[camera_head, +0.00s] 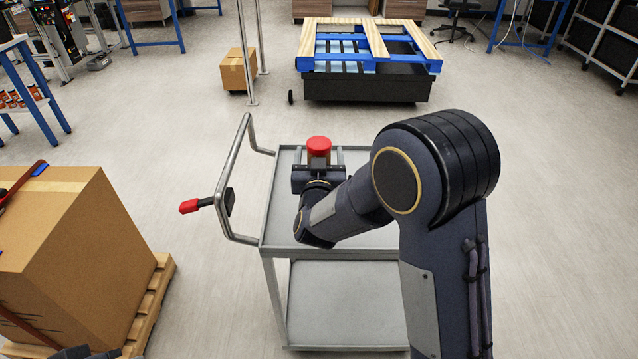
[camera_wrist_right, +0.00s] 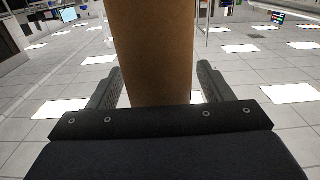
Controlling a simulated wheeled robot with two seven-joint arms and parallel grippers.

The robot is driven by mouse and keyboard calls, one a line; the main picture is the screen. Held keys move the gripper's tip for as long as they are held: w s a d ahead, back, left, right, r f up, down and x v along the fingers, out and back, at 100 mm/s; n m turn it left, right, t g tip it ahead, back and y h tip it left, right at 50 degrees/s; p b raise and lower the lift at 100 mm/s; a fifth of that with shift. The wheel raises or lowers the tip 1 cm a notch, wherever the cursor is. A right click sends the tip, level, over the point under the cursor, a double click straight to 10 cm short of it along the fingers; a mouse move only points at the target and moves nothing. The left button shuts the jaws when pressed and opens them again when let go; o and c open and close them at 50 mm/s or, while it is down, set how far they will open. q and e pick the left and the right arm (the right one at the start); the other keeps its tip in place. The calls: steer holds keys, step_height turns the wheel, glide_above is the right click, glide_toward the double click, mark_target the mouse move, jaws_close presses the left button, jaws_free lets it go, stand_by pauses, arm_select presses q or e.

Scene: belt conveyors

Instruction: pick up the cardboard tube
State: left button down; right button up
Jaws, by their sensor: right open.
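The cardboard tube (camera_head: 319,160) has a red cap (camera_head: 319,143) and stands on the top shelf of a grey metal cart (camera_head: 285,235). My right arm reaches over the cart, and my right gripper (camera_head: 319,168) is at the tube. In the right wrist view the brown tube (camera_wrist_right: 150,50) rises between the two fingers of the gripper (camera_wrist_right: 158,80), which is open. A gap shows at the right finger, and the left finger is close to the tube's edge. The tube's lower part is hidden by the gripper.
The cart's tubular handle (camera_head: 228,150) carries a red-tipped lever (camera_head: 190,206) at its left. A large cardboard box (camera_head: 80,260) sits on a wooden pallet (camera_head: 150,300) at the left. A blue and wood pallet (camera_head: 370,45) lies on a black base behind. Floor is clear at right.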

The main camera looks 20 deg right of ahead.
steer(key=shift+c, duration=0.2)
steer(key=c, duration=1.2)
steer(key=shift+c, duration=0.7)
steer(key=shift+r, duration=0.1)
